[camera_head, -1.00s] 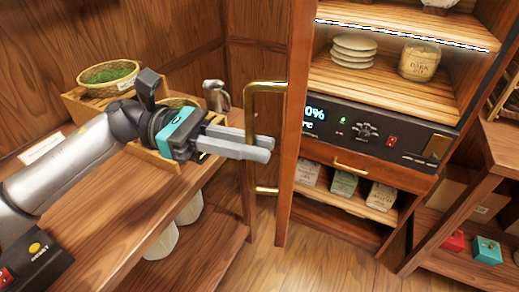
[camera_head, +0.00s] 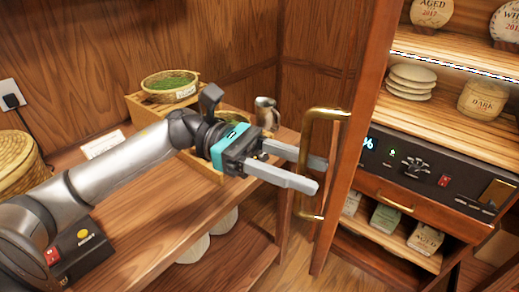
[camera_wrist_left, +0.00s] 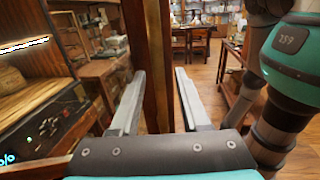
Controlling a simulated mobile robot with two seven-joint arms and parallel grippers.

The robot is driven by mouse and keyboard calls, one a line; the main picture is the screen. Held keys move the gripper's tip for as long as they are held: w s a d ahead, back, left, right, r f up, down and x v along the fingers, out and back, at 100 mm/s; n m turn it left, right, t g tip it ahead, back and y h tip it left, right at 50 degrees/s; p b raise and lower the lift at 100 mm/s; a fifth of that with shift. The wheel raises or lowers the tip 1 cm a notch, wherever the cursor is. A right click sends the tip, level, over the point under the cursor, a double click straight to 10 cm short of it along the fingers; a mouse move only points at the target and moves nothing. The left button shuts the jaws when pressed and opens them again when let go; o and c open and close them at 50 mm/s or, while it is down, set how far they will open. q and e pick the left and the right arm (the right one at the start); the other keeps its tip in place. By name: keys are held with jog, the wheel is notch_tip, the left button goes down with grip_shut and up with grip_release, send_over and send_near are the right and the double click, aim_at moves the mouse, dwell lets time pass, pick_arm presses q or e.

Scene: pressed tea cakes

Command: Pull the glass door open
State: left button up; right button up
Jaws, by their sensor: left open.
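The door's upright wooden frame (camera_head: 355,140) stands in front of the lit cabinet in the head view, with a long brass handle (camera_head: 325,114) on its left side. In the left wrist view the upright wooden frame (camera_wrist_left: 157,60) shows beyond and between the fingers. My left gripper (camera_head: 320,175) is open, its two fingers pointing right and overlapping the handle's upright bar. I cannot tell whether the bar lies between the fingers or behind them. The open fingers also show in the left wrist view (camera_wrist_left: 158,90). My right gripper is not in view.
A wooden side shelf (camera_head: 150,215) lies below my left arm, with a green-filled basket (camera_head: 170,85) and a metal jug (camera_head: 266,112) behind.

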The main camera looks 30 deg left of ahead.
pick_arm(q)
jog(key=a+b, duration=0.1)
jog(key=a, duration=1.4)
jog(key=shift+s+a, duration=0.15)
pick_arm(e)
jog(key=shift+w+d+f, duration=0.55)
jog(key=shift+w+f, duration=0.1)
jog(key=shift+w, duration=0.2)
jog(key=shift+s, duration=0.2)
